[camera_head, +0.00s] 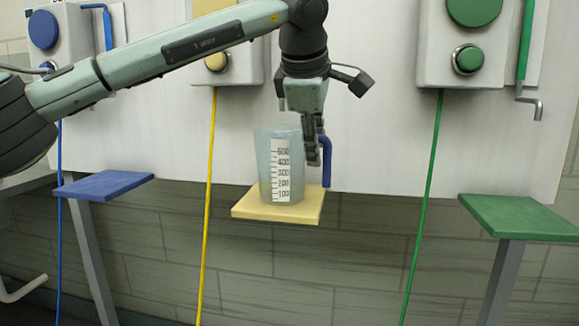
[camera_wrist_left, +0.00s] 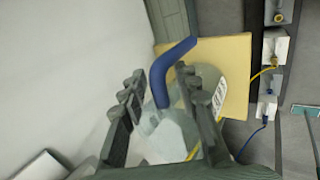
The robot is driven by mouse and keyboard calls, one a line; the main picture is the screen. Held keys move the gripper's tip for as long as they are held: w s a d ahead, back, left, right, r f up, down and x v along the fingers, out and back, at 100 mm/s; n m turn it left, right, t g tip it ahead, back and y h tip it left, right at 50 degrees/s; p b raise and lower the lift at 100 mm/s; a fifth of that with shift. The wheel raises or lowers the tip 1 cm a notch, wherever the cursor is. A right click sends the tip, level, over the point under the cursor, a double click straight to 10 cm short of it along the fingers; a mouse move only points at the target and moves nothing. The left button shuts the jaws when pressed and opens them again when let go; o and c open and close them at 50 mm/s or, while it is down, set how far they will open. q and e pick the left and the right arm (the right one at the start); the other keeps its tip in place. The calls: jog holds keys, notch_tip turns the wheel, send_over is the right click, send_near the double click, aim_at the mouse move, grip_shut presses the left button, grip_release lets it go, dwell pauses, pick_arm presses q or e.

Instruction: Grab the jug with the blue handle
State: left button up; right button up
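The jug (camera_head: 270,165) is clear, with a white measuring scale, and stands upright on a yellow platform (camera_head: 250,209). Its blue handle (camera_head: 327,160) is on the right side in the head view. My left gripper (camera_head: 312,150) points down beside the jug's right side, at the handle. In the left wrist view my left gripper (camera_wrist_left: 160,82) has its fingers apart, and the blue handle (camera_wrist_left: 166,72) shows between them. The right finger covers part of the jug. I cannot tell whether a finger touches the jug. My right gripper is not in view.
A blue platform (camera_head: 105,184) is at left and a green platform (camera_head: 525,217) at right. Wall boxes with blue, yellow (camera_head: 216,62) and green (camera_head: 469,59) knobs hang above. A yellow cord (camera_head: 208,190) and a green cord (camera_head: 426,190) hang down. The yellow platform is otherwise bare.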

pick_arm(q)
jog(key=x, duration=0.2)
jog(key=shift+w+d+f, duration=0.1)
jog(key=shift+w+f, duration=0.05)
jog(key=shift+f, duration=0.1)
jog(key=shift+c, duration=0.5)
grip_shut()
jog(key=shift+r, duration=0.1)
